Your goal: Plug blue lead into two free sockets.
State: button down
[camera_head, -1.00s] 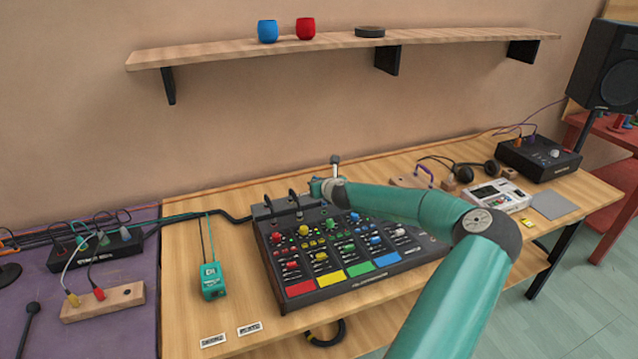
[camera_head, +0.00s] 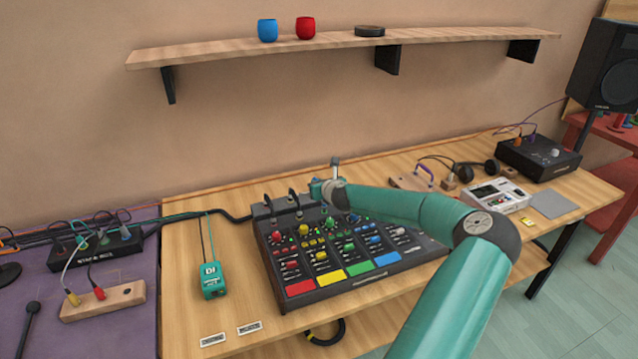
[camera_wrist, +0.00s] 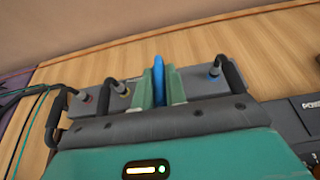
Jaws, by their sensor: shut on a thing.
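My gripper (camera_head: 318,188) is at the rear edge of the black mixer (camera_head: 262,240), over its raised back strip. In the wrist view, my two pale green fingers (camera_wrist: 160,88) are shut on a slim blue plug (camera_wrist: 159,72). It stands upright against the mixer's back strip (camera_wrist: 198,86); I cannot tell whether its tip is in a socket.
A teal DI box (camera_head: 211,281) stands left of the mixer. Farther left are a black stage box (camera_head: 98,248) with several leads and a wooden block (camera_head: 103,301) with red and yellow plugs. A white device (camera_head: 492,197) and black interface (camera_head: 538,158) stand right. A shelf (camera_head: 230,53) hangs above.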

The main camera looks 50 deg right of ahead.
jog(key=shift+f, duration=1.1)
jog(key=c, duration=1.3)
grip_release()
jog(key=shift+c, duration=0.2)
jog(key=v, duration=1.3)
jog(key=shift+s, duration=0.35)
jog(key=shift+s+a, duration=0.1)
jog(key=shift+a, duration=0.05)
